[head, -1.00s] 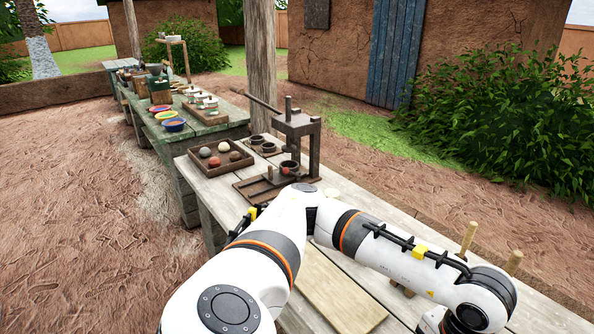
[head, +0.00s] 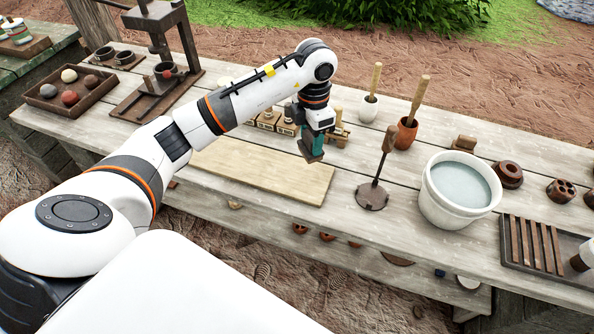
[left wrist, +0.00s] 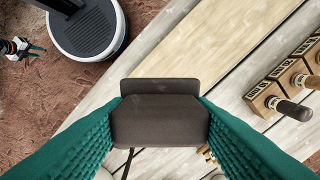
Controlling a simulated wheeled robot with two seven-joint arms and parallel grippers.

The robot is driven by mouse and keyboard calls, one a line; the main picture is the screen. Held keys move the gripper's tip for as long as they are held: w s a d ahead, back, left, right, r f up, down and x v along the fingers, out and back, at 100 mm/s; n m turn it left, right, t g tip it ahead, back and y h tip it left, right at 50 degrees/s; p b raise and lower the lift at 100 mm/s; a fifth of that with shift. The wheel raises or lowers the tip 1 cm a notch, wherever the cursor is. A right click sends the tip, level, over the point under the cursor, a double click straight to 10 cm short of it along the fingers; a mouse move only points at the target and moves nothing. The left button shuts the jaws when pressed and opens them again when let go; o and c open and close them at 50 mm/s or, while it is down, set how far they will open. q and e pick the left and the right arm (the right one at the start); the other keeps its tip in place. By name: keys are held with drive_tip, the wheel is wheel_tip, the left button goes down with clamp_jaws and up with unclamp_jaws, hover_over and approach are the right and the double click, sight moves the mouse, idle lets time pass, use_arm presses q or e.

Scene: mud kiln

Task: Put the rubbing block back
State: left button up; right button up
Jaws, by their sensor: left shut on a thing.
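The rubbing block (left wrist: 160,122) is a dark brown block with a wider flat plate along its far side. My left gripper (head: 312,143) is shut on it, with a teal finger on each side in the left wrist view. In the head view the block (head: 308,155) hangs below the fingers, near the right end of a pale wooden board (head: 262,172), seemingly above the table. My right gripper (left wrist: 24,48) shows small at the upper left of the left wrist view; its jaw opening is too small to judge.
Stamps with dark handles (left wrist: 292,108) stand close behind the gripper. A white water bucket (head: 455,205), a dark disc with an upright handle (head: 372,197) and a slatted tray (head: 535,245) stand to the right. Mortars with pestles (head: 406,132) stand behind. The pale board is largely bare.

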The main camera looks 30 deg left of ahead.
use_arm(q)
drive_tip(key=a+f+n, duration=0.1)
drive_tip(key=f+n, duration=0.2)
drive_tip(key=a+f+n+p, duration=0.1)
drive_tip(key=a+f+n, duration=0.1)
drive_tip(key=f+n, duration=0.1)
drive_tip(key=a+f+n, duration=0.1)
drive_tip(key=f+n, duration=0.1)
drive_tip(key=n, duration=0.1)
drive_tip(key=shift+w+a+f, duration=0.25)
drive_tip(key=shift+w+f, duration=0.1)
drive_tip(key=shift+f, duration=0.05)
wheel_tip(320, 180, down, 3)
drive_tip(key=shift+r+p, duration=0.1)
drive_tip(key=shift+p, duration=0.45)
drive_tip(key=shift+f, duration=0.4)
use_arm(e)
drive_tip(key=shift+s+a+r, duration=0.15)
drive_tip(key=shift+a+r, duration=0.05)
drive_tip(key=shift+r, duration=0.35)
drive_tip(key=shift+s+a+r, duration=0.1)
drive_tip(key=shift+a+r, duration=0.05)
drive_tip(key=shift+r, duration=0.4)
use_arm(q)
drive_tip(key=shift+f, duration=0.1)
use_arm(e)
drive_tip(key=shift+d, duration=0.1)
